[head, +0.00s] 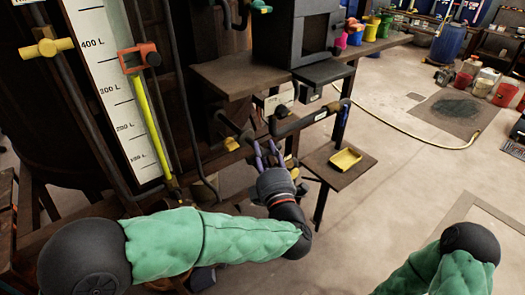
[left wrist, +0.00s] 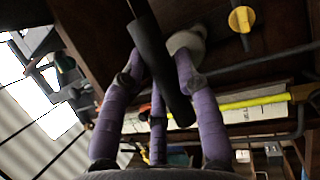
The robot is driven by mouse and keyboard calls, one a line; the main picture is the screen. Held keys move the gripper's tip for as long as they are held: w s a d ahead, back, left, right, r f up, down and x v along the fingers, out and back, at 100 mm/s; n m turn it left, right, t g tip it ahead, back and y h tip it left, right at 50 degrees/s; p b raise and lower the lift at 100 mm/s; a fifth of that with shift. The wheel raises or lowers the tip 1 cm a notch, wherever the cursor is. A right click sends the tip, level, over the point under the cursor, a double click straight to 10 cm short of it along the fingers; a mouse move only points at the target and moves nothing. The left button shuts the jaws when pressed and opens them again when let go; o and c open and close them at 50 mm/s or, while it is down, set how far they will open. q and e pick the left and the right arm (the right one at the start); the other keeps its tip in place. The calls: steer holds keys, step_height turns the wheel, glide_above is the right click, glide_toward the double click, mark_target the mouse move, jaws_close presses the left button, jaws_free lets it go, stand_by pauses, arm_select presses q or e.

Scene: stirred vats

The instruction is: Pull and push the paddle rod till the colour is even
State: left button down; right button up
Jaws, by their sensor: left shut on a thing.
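My left gripper (head: 268,158), with purple fingers, is at the front of the dark vat stand, right of the level scale. In the left wrist view its fingers (left wrist: 158,95) are closed around a thick dark rod (left wrist: 160,65), which I take for the paddle rod. The rod runs from the top of that view down between the fingers. In the head view the gripper mostly hides the held part. The dark vat (head: 30,110) is at the left; its contents and their colour are not visible. My right arm shows at the lower right, its gripper out of view.
A white scale (head: 108,70) marked in litres carries a yellow-green column and an orange clamp (head: 138,58). Dark pipes and yellow handles are close around my gripper. A small shelf (head: 325,172) holds a yellow tray (head: 345,160). Open floor lies to the right, with a hose (head: 420,142).

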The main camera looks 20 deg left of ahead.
arm_select(q)
steer(key=shift+a+f, duration=0.15)
steer(key=shift+f, duration=0.05)
steer(key=c, duration=0.8)
jaws_free()
steer(key=shift+r, duration=0.1)
steer(key=shift+c, duration=0.2)
steer(key=v, duration=1.2)
steer(key=shift+c, duration=0.2)
